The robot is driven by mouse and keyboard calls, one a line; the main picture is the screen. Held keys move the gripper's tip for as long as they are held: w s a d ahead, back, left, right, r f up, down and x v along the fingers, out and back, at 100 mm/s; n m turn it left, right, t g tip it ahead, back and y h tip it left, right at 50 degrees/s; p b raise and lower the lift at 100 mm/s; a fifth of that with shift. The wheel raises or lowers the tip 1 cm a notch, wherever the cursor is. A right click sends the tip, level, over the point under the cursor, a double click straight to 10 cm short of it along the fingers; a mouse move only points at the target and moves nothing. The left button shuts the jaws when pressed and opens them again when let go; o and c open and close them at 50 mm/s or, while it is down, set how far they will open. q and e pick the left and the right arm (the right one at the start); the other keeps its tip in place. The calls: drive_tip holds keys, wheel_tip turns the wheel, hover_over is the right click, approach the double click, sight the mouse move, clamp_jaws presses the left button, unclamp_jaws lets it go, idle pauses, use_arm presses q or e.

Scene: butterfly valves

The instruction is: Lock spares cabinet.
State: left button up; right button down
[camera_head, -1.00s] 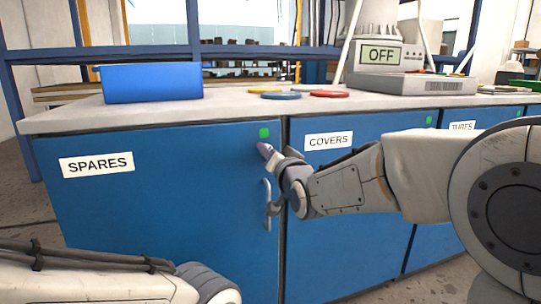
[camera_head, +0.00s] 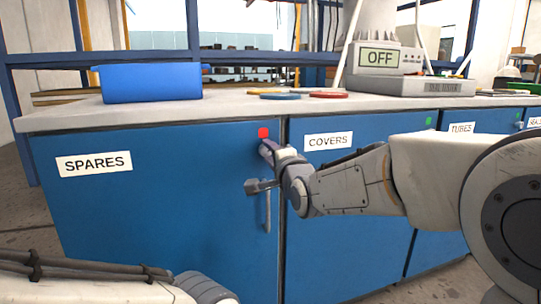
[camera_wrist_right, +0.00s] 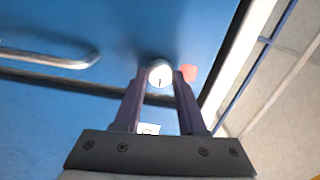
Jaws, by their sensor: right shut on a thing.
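The spares cabinet (camera_head: 150,220) has a blue door that looks closed, with a white SPARES label (camera_head: 94,163) and a grey bar handle (camera_head: 267,212). My right gripper (camera_head: 267,149) is at the door just below the indicator. In the right wrist view its dark purple fingers (camera_wrist_right: 161,82) are shut on a round, pale lock knob (camera_wrist_right: 160,72) with a dark slot. In the head view the knob is hidden. My left gripper is out of view.
A covers cabinet (camera_head: 345,230) and a tubes cabinet (camera_head: 445,235) adjoin on the right, both with green indicators. The worktop (camera_head: 225,108) above bears a blue bin (camera_head: 150,82), coloured discs (camera_head: 328,95) and a device reading OFF (camera_head: 378,57).

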drive_tip(key=shift+m, duration=0.7)
drive_tip(key=shift+c, duration=2.4)
unclamp_jaws()
drive_tip(key=shift+d, duration=0.1)
drive_tip(key=shift+s, duration=0.3)
drive_tip(key=p+v, duration=0.2)
drive_tip(key=v, duration=0.7)
drive_tip(key=shift+s+d+p, duration=0.15)
drive_tip(key=shift+s+p, duration=0.2)
drive_tip(key=shift+p, duration=0.05)
